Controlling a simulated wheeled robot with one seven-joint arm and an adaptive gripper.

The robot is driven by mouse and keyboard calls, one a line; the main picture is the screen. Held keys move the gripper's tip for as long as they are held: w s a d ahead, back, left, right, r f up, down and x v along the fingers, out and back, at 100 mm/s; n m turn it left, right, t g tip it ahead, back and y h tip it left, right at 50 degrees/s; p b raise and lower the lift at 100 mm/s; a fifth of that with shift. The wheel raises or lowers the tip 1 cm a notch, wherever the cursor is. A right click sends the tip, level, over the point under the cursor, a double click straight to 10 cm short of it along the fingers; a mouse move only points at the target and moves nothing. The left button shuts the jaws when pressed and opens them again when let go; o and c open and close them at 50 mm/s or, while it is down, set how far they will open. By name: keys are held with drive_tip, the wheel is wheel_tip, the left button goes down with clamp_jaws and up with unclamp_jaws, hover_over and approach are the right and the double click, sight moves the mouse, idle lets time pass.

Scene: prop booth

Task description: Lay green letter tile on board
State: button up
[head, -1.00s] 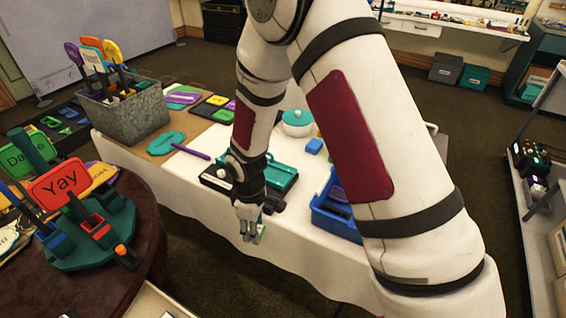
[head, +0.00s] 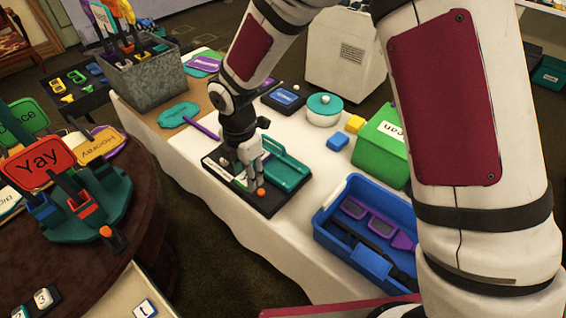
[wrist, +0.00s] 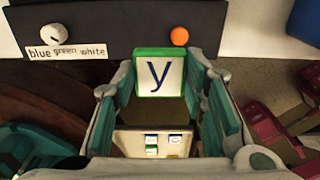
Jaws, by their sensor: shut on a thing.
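My gripper (head: 250,180) is shut on a square letter tile (wrist: 160,76) with a green edge and a white face marked "y". In the wrist view the tile sits upright in the picture between the two fingertips. In the head view the fingers overlap the near side of a black box, and I cannot make out the tile there. A pale surface with several small green- and blue-edged tiles, perhaps the board (wrist: 127,143), shows below between the fingers. A cream tray (head: 166,289) with a tile on it, perhaps the same one, is at the bottom of the head view.
The black box (wrist: 120,30) has a knob, an orange ball and a label "blue green white". A blue bin (head: 345,246) and a green box (head: 378,140) stand right on the white table. A round dark table (head: 150,215) at left holds a red "Yay" sign (head: 38,162).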

hover_over(281, 171)
drive_tip(key=shift+s+a+f+p, duration=0.2)
drive_tip(key=shift+f+p, duration=0.15)
drive_tip(key=shift+f, duration=0.15)
drive_tip(key=shift+w+d+f, duration=0.1)
drive_tip(key=shift+d+f, duration=0.05)
drive_tip(key=shift+f, duration=0.75)
drive_tip(key=shift+w+d+f, duration=0.1)
drive_tip(key=shift+f, duration=0.75)
drive_tip(key=shift+f, duration=0.2)
drive_tip(key=o, duration=0.9)
drive_tip(key=shift+o, duration=0.2)
wheel_tip(281, 171, up, 12)
drive_tip(key=shift+r, duration=0.2)
